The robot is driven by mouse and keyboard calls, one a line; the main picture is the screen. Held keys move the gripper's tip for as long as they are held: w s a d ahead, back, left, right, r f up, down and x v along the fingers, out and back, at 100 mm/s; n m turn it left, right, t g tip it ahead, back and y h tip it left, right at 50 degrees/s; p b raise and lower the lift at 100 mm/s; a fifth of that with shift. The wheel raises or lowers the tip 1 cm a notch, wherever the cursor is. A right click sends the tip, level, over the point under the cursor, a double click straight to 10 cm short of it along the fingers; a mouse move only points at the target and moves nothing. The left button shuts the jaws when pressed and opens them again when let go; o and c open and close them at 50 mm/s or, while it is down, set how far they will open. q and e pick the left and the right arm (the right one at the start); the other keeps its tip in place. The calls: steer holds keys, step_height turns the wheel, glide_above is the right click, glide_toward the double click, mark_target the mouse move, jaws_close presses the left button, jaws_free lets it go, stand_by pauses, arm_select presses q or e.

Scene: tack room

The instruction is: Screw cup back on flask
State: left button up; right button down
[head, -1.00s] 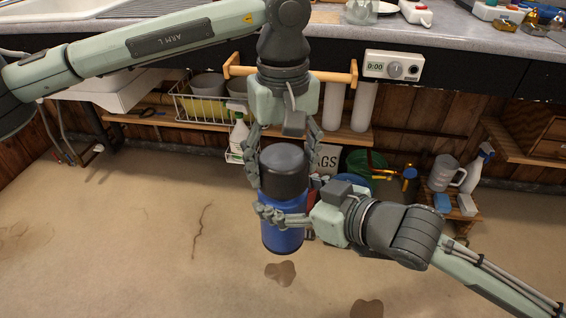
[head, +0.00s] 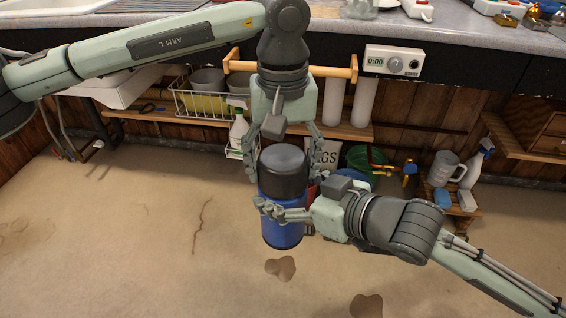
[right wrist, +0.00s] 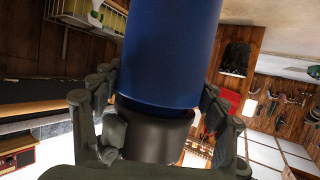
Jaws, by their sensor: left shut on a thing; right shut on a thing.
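The flask (head: 283,232) has a blue body and is held upright above the floor. A dark grey cup (head: 284,165) sits on its top with no gap visible from the head view. My left gripper (head: 284,150) comes down from above, shut around the cup's sides. My right gripper (head: 268,210) reaches in from the right and is shut around the blue body below the cup. In the right wrist view the blue flask (right wrist: 170,50) appears inverted, the dark cup (right wrist: 153,137) below it, with grey fingers on both sides. Whether the threads are engaged cannot be seen.
A grey counter (head: 200,22) runs along the back, with a timer (head: 393,61) on its front. Below it are a wooden rail (head: 330,71), a wire basket (head: 208,105) and a spray bottle (head: 238,130). A mug (head: 446,168) stands at right. Open floor (head: 130,230) lies left.

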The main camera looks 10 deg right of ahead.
arm_select(q)
steer(key=m, duration=0.7)
steer(key=shift+m, duration=0.4)
steer(key=m, duration=0.5)
steer(key=shift+m, duration=0.4)
steer(key=o, duration=1.3)
steer(key=shift+c, duration=0.2)
steer(key=shift+r, duration=0.1)
steer(key=shift+r, duration=2.15)
steer(key=shift+c, duration=0.4)
